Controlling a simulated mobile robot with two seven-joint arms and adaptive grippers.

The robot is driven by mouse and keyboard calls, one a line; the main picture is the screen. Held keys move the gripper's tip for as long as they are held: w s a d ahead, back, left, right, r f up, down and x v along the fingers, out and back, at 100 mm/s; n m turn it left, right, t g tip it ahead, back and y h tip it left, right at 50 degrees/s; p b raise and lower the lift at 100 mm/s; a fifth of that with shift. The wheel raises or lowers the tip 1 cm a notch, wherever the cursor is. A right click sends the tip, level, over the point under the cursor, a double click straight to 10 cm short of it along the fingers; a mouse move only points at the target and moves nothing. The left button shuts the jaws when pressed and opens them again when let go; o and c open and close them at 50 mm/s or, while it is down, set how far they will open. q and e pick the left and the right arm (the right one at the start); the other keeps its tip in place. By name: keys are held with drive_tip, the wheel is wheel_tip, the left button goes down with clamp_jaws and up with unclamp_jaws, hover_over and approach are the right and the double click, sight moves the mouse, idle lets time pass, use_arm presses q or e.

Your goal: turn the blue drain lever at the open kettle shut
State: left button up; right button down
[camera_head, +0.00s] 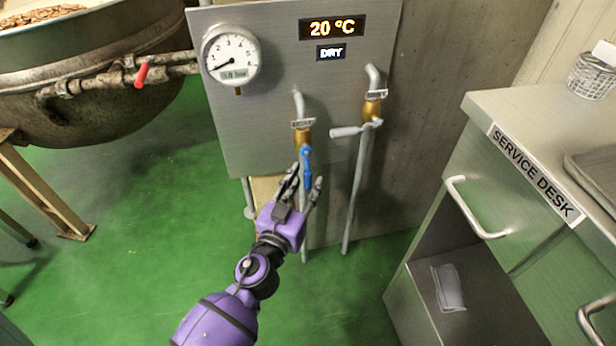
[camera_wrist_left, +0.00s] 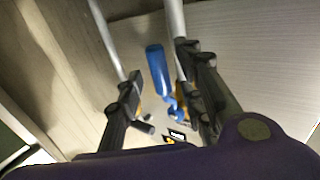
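The blue lever (camera_head: 307,163) sits on the left brass valve (camera_head: 303,138) of the steel panel and hangs down, roughly in line with its pipe. My left gripper (camera_head: 305,177) is open, with a finger on each side of the lever's lower part. In the left wrist view the blue lever (camera_wrist_left: 158,70) shows between the spread fingers of the left gripper (camera_wrist_left: 162,95), with visible gaps. I cannot tell whether any finger touches it. The kettle (camera_head: 90,75) stands at the upper left. My right gripper is not in view.
A second brass valve (camera_head: 371,108) with a grey lever (camera_head: 350,131) pointing left is close on the right. The panel (camera_head: 265,85) carries a gauge (camera_head: 231,57) and displays reading 20 °C and DRY. A service desk (camera_head: 480,110) stands at right.

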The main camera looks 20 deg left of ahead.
use_arm(q)
drive_tip(key=shift+w, duration=1.15)
clamp_jaws()
